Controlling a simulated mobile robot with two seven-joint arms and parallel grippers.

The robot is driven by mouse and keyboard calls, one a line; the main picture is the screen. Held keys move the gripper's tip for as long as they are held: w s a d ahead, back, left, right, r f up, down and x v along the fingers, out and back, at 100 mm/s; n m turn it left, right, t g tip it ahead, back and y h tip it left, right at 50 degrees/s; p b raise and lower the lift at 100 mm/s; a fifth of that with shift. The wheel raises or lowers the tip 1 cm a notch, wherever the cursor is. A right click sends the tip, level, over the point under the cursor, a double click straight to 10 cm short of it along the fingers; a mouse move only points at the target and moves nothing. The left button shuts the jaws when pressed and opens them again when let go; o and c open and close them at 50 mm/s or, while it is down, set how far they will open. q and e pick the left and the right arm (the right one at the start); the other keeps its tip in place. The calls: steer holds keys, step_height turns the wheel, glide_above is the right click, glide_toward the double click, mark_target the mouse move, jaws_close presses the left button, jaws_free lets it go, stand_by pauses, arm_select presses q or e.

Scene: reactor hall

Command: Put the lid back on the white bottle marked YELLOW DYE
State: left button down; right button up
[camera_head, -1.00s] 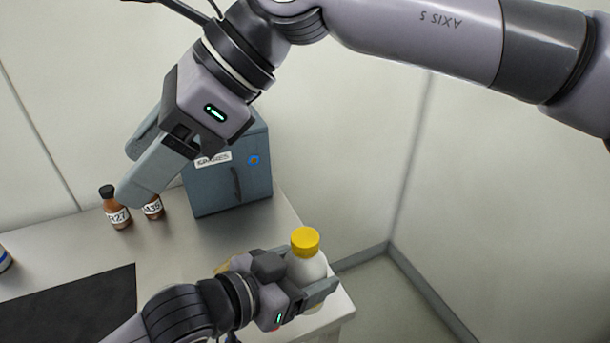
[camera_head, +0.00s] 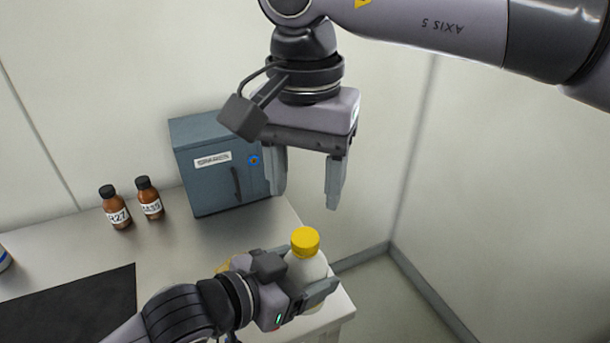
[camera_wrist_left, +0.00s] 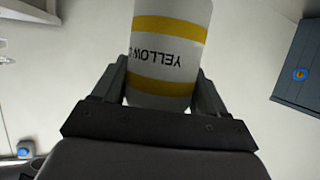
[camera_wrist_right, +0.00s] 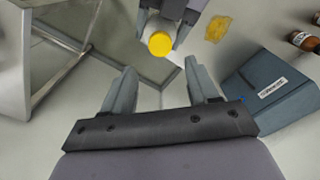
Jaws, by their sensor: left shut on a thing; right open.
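The white bottle (camera_head: 308,268) stands upright between the fingers of my left gripper (camera_head: 305,278), which is shut on it. Its label, with yellow bands and the partly visible word YELLOW, shows in the left wrist view (camera_wrist_left: 168,50). The yellow lid (camera_head: 305,240) sits on top of the bottle; I cannot tell how tightly. The bottle's base is hidden, so I cannot tell whether it touches the table. My right gripper (camera_head: 305,195) is open and empty above the bottle, fingers pointing down. The right wrist view shows the lid (camera_wrist_right: 159,43) beyond its fingertips.
A blue-grey cabinet (camera_head: 205,190) stands at the back of the table (camera_head: 190,240). Two brown bottles (camera_head: 115,208) (camera_head: 150,199) stand left of it. A black mat (camera_head: 80,310) lies at lower left. A yellow patch (camera_wrist_right: 217,28) is on the table near my left gripper.

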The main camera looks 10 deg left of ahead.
mark_target(305, 236)
steer(key=shift+f, duration=0.1)
steer(key=shift+f, duration=3.9)
